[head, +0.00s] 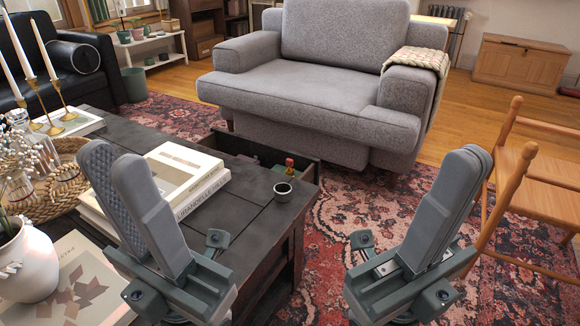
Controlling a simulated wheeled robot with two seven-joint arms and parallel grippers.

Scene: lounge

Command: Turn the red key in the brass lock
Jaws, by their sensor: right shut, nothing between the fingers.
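A small red piece (290,161), which looks like the red key, stands up near the far right corner of the dark coffee table. A small brassy patch just under it may be the brass lock (290,170); it is too small to make out its shape or how the key sits. My right gripper (474,156) is shut and empty above the rug, right of the table. Both grippers are well apart from the key.
Books (190,178), a white vase (25,262) and candlesticks (52,100) crowd the left. A grey armchair (300,85) stands behind, a wooden chair (535,180) at right.

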